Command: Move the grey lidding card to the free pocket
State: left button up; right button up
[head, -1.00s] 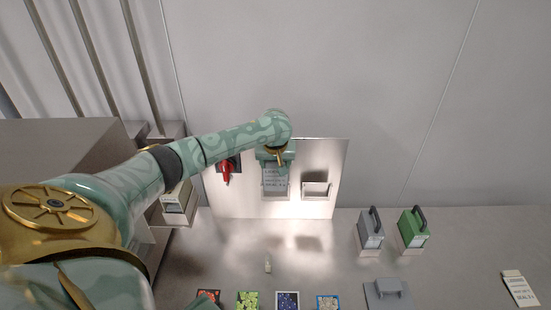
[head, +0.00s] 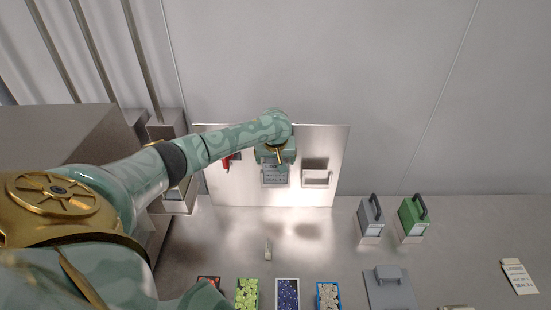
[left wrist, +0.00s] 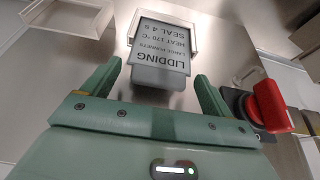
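The grey lidding card (head: 275,176) sits in the middle pocket of an upright metal panel (head: 315,140). In the left wrist view the card (left wrist: 165,50) shows upside down, with its "LIDDING" print towards me and its plain grey end nearest the gripper. The pocket frame surrounds its far part. My left gripper (head: 277,162) is in front of the panel at the card's top. In the left wrist view my left gripper (left wrist: 158,71) is open, its fingers apart on either side of the card's near end. An empty pocket (head: 317,178) is to the card's right. My right gripper is out of view.
A red switch knob (head: 227,163) is on the panel left of the card, close to a finger in the left wrist view (left wrist: 272,107). Grey (head: 370,217) and green (head: 413,217) handled blocks stand right. Several colourful packs line the front; a white card (head: 519,277) lies far right.

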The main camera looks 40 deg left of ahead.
pick_arm(q)
jog(key=shift+r, duration=0.1)
jog(key=p+v, duration=0.5)
jog(key=v, duration=1.1)
jog(key=shift+p, duration=0.35)
jog(key=shift+w, duration=0.1)
